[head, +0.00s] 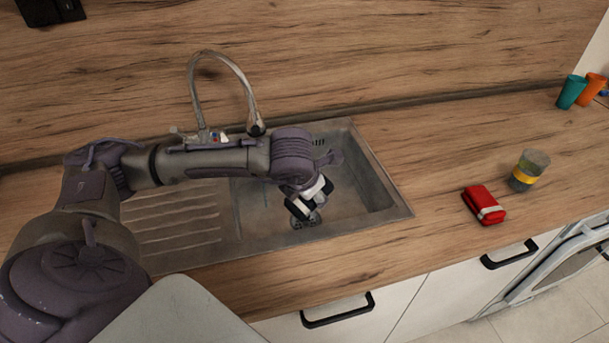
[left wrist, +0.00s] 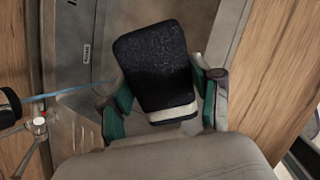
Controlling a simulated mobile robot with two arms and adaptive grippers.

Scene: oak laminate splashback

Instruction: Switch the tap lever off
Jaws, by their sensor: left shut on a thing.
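The metal tap (head: 240,72) stands behind the sink (head: 385,213), its tall spout arching to a dark nozzle. Its base (head: 218,137), with red and blue marks, shows just above my left arm; a thin lever-like piece (head: 180,131) sticks out to the left. The left wrist view shows the nozzle (left wrist: 8,106) with a thin blue water stream (left wrist: 65,92) coming from it. My left gripper (head: 308,203) is over the basin, right of the tap. It is shut on a black block with a pale band (left wrist: 155,65), held between its green-padded fingers. My right gripper is out of view.
A red block with a white band (head: 484,205) and a clear cup with a yellow band (head: 529,170) stand on the right counter. Teal (head: 571,92) and orange (head: 591,89) cups are at the far right. The counter between sink and red block is clear.

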